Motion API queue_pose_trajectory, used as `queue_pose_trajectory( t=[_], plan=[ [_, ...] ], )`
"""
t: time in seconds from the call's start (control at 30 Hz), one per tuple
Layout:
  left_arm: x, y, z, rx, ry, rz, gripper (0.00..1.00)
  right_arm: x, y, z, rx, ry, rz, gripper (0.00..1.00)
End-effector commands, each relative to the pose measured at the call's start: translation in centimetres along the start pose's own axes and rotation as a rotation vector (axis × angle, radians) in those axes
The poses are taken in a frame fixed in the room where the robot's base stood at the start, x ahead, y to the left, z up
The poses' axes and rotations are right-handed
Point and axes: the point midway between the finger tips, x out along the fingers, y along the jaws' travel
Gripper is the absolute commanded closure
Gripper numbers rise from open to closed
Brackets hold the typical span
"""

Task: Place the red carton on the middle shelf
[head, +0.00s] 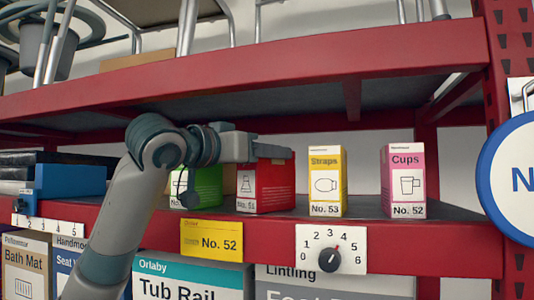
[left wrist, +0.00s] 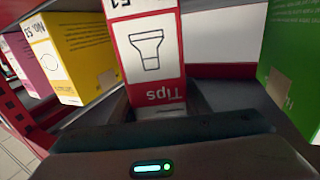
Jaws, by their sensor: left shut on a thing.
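The red carton (head: 276,186) stands upright at the middle shelf (head: 440,240), between a green carton and a yellow carton. Its base appears level with its neighbours, but I cannot tell whether it bears on the shelf. My left gripper (head: 262,151) reaches in from the left and is shut on the upper part of the red carton. In the left wrist view the red carton (left wrist: 148,50), lettered "Tips", appears upside down between the dark fingers (left wrist: 160,108). My right gripper is not in view.
The green carton (head: 208,187) is close on the left, partly behind my arm. A yellow Straps carton (head: 327,181) and a pink Cups carton (head: 404,181) stand to the right, with gaps between. The upper shelf (head: 300,62) hangs overhead. A yellow No. 52 label (head: 212,240) and a dial (head: 330,260) front the shelf.

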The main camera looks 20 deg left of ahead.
Motion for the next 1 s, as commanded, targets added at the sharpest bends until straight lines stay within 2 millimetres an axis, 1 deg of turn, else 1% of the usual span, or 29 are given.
queue_pose_trajectory(
  t=[0.03,0.07,0.1,0.13,0.4,0.57,0.6,0.77,0.87,1.0],
  plan=[
    [0.0,0.0,0.2,0.000,0.001,0.000,0.98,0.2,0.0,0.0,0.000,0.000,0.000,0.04],
    [0.0,0.0,0.2,0.000,0.000,0.000,0.52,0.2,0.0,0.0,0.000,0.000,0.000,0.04],
    [0.0,0.0,0.1,0.000,0.000,0.000,0.43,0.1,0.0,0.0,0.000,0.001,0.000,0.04],
    [0.0,0.0,0.1,0.000,0.000,0.000,0.39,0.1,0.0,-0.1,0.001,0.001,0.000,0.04],
    [0.0,0.0,0.1,0.000,0.000,0.000,0.39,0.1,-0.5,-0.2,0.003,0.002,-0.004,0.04],
    [0.0,0.0,-0.3,0.000,0.000,0.000,0.39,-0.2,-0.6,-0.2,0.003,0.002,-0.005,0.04],
    [-0.2,0.0,-0.1,0.000,0.001,-0.001,0.39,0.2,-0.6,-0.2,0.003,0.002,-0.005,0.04],
    [-1.9,0.0,0.1,0.001,0.003,0.000,0.39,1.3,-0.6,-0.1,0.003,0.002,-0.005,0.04],
    [-3.4,0.0,0.2,0.002,0.004,-0.001,0.39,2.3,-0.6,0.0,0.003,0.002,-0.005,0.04],
    [-6.0,0.0,0.3,0.002,0.004,-0.001,0.39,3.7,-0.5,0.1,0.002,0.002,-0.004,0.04]
  ],
)
